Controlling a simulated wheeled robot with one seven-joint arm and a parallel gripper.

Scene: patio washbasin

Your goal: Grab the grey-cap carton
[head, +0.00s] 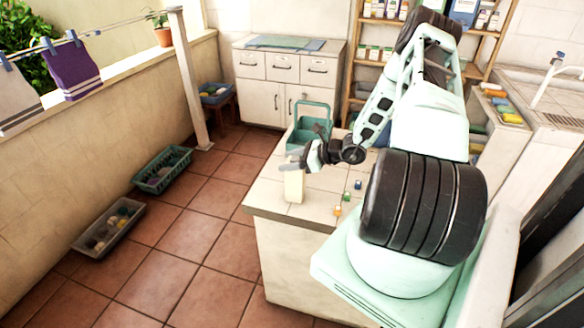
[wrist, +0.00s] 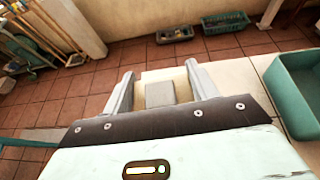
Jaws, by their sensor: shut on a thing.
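A pale cream carton (head: 294,188) is upright at the left front part of the tiled island counter (head: 268,197). My gripper (head: 296,163) comes from the right and is shut on its upper part. In the wrist view, a grey block, seemingly the carton's grey cap (wrist: 160,94), sits between the two fingers of my gripper (wrist: 160,80). The fingers hide part of the carton's top in the head view. I cannot tell whether its base touches the counter.
A teal caddy with a handle (head: 309,133) stands behind the carton on the counter. Several small coloured cubes (head: 347,196) lie to its right. Crates (head: 162,169) sit on the floor by the left wall. The tiled floor left of the counter is mostly free.

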